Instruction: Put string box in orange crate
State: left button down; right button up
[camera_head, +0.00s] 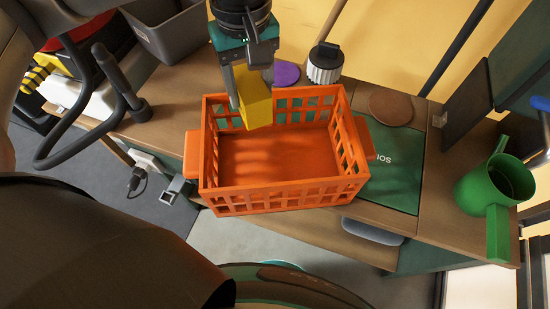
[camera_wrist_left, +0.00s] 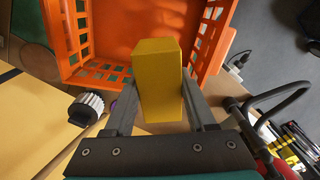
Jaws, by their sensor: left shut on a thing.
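The string box (camera_head: 256,105) is a yellow block. My left gripper (camera_head: 240,95) is shut on it and holds it over the back left part of the orange crate (camera_head: 290,197). In the left wrist view the string box (camera_wrist_left: 160,75) sits between the two fingers of the left gripper (camera_wrist_left: 156,100), with the crate (camera_wrist_left: 228,40) beyond it. The crate stands on the wooden bench, and the part of its floor that shows is empty. How high the box is above the crate floor is hard to tell. My right gripper is not in view.
A white ribbed jar (camera_head: 325,66) and a purple disc (camera_head: 286,74) are behind the crate. A brown round coaster (camera_head: 390,108) and a green mat (camera_head: 400,170) lie to its right. A green watering can (camera_head: 490,190) stands at the far right. A grey bin (camera_head: 170,35) is at the back left.

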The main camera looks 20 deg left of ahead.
pick_arm(q)
jog(key=n, duration=0.4)
jog(key=shift+d, duration=0.2)
jog(key=n, duration=0.5)
jog(key=shift+d, duration=0.25)
jog(key=n, duration=0.4)
jog(key=shift+s+d+f, duration=0.1)
jog(key=shift+d, duration=0.05)
jog(key=n, duration=0.4)
jog(key=shift+d, duration=0.1)
jog(key=n, duration=0.3)
jog(key=shift+d+n, duration=0.15)
jog(key=shift+n, duration=0.15)
jog(key=n, duration=0.3)
jog(key=shift+s+d+f+n, duration=0.1)
jog(key=shift+n, duration=0.3)
jog(key=n, duration=0.3)
jog(key=shift+n, duration=0.4)
jog(key=n, duration=0.4)
jog(key=shift+s+d+f, duration=0.1)
jog(key=shift+s, duration=0.05)
jog(key=shift+f+n, duration=0.25)
jog(key=shift+n, duration=0.05)
jog(key=b, duration=0.4)
send_over(266, 168)
notch_tip(266, 168, down, 20)
jog(key=shift+r, duration=0.25)
